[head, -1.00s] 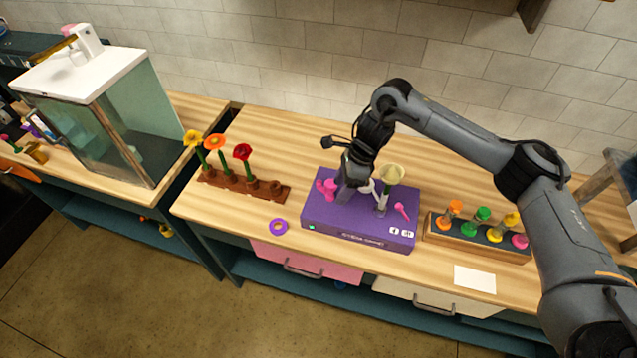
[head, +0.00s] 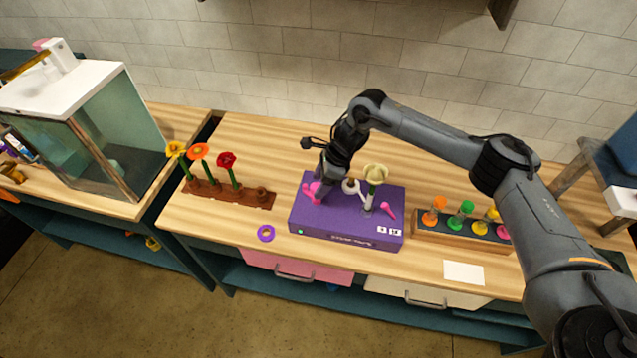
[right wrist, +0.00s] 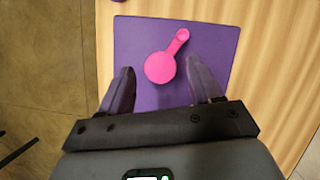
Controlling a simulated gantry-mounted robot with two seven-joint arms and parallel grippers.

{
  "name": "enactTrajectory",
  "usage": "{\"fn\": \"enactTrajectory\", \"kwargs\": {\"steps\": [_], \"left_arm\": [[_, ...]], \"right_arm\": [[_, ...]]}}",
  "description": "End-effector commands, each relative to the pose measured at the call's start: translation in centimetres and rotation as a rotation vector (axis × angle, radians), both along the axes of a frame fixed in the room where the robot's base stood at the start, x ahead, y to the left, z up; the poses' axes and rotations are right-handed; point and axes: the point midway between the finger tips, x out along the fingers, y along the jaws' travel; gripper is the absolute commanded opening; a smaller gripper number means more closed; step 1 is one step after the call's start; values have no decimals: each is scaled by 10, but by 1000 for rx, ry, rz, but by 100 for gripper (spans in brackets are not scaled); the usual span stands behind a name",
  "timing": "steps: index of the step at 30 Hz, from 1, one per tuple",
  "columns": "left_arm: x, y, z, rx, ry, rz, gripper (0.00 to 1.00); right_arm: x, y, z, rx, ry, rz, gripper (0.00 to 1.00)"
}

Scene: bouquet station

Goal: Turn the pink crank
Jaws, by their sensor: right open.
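The pink crank (head: 312,192) is on the left end of the top of a purple box (head: 345,239). In the right wrist view the crank (right wrist: 160,68) has a round hub and a short arm ending in a small knob (right wrist: 183,34). My right gripper (head: 325,188) is above the box, at the crank's right side in the head view. In the right wrist view its two fingers (right wrist: 161,72) are open and spread on either side of the hub, with nothing held. Contact with the crank cannot be told. My left gripper is not in view.
The box also carries a pale flower (head: 376,173), a white ring-like part (head: 352,187) and a pink lever (head: 388,209). A purple ring (head: 266,233) lies left of the box. A flower rack (head: 225,195) and a vial rack (head: 465,240) flank it. A white card (head: 464,272) lies in front.

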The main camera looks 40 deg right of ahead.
Motion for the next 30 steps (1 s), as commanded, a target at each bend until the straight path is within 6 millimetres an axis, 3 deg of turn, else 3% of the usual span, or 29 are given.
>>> {"fn": "enactTrajectory", "kwargs": {"steps": [15,25,30], "left_arm": [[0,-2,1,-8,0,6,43],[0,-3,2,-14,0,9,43],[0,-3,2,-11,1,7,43]], "right_arm": [[3,4,-12,0,-2,1,62],[3,4,-12,0,-2,1,12],[3,4,-11,0,-2,-5,9]]}}
